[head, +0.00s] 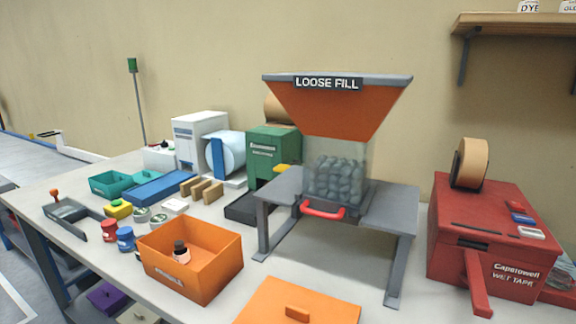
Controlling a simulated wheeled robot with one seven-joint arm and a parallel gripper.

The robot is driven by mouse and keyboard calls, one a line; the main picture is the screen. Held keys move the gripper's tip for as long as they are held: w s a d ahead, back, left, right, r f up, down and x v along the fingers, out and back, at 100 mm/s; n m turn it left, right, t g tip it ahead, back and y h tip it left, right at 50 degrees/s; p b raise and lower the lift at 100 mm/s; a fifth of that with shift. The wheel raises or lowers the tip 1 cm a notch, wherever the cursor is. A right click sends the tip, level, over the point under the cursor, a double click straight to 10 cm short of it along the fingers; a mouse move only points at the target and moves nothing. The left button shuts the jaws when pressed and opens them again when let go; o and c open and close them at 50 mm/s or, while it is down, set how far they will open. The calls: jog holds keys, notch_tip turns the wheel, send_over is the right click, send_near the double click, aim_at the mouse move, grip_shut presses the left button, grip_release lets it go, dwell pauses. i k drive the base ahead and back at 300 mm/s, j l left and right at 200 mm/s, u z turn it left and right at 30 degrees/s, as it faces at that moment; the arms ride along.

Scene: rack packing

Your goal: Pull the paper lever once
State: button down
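A green machine (274,150) with small white lettering stands behind the grey stand, a brown roll (276,106) above it. A yellow piece (282,168) sticks out at its lower right side; it may be the paper lever, but the label is too small to read. The stand partly hides it. My gripper is not in view.
An orange LOOSE FILL hopper (325,103) with a red handle (322,211) sits on the grey stand (391,204). A red WET TAPE machine (487,240) is at right. An orange box (158,274) and orange lid (297,300) lie in front.

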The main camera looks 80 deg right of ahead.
aim_at(280, 168)
jog(key=i+l, duration=0.15)
jog(key=i, duration=0.2)
jog(key=i+l, duration=0.15)
jog(key=i, duration=0.25)
jog(key=i+l, duration=0.1)
jog(key=i, duration=0.25)
jog(key=z, duration=2.25)
